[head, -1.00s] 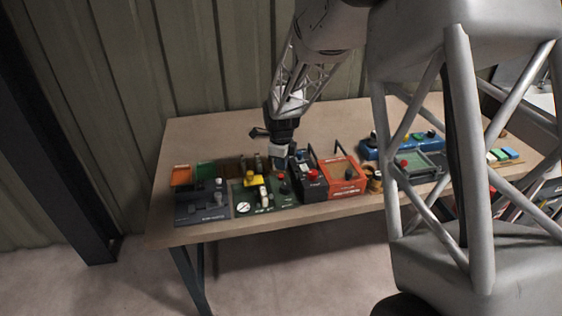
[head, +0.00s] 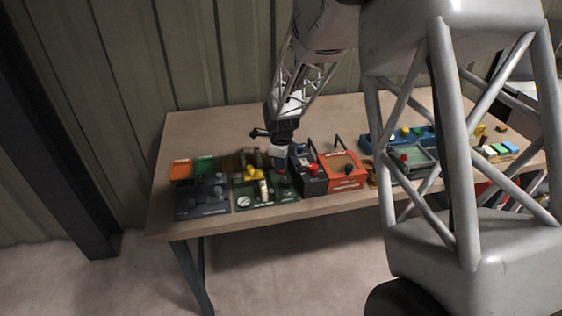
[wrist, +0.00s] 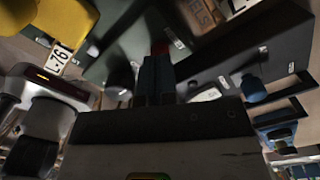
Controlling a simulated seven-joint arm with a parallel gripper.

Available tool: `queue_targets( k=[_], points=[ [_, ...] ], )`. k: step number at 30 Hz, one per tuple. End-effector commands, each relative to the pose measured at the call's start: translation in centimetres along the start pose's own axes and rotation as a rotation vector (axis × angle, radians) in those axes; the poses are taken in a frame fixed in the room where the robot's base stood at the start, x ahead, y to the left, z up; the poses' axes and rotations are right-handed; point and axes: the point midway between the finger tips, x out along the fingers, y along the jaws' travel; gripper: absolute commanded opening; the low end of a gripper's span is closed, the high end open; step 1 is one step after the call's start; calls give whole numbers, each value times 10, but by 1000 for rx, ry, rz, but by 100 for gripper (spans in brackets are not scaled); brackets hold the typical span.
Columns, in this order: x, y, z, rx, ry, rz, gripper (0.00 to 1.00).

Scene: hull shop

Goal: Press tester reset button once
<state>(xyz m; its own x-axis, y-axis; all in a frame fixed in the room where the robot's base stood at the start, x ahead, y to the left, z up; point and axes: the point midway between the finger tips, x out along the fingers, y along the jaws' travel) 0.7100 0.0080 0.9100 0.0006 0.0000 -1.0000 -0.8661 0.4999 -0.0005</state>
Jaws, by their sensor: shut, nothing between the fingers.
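My gripper (head: 279,163) points down over the bench, between a green panel (head: 240,203) and a dark box (head: 315,186). The green panel carries a white dial (head: 243,201), a yellow fitting (head: 252,176) and a dark knob. The dark box has a red button (head: 313,168) on top, to the right of my fingers. In the wrist view my fingers (wrist: 155,75) are together and empty, with a small red part (wrist: 160,47) just beyond their tips. I cannot tell whether they touch it. No readable label shows which device is the tester.
An orange box (head: 344,176) with a raised handle stands right of the dark box. A grey unit (head: 202,209) and green and orange bins are left. A blue tray and green-topped unit (head: 412,158) stand further right. The bench (head: 210,130) is clear at the back.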

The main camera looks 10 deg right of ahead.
Motion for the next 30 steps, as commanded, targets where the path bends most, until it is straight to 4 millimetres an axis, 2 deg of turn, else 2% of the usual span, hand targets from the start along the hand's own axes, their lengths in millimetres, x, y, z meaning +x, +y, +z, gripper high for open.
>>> queue_targets(
  k=[30],
  points=[
    [7, 0, 0, 0, 0, 1, 0]
  ],
)
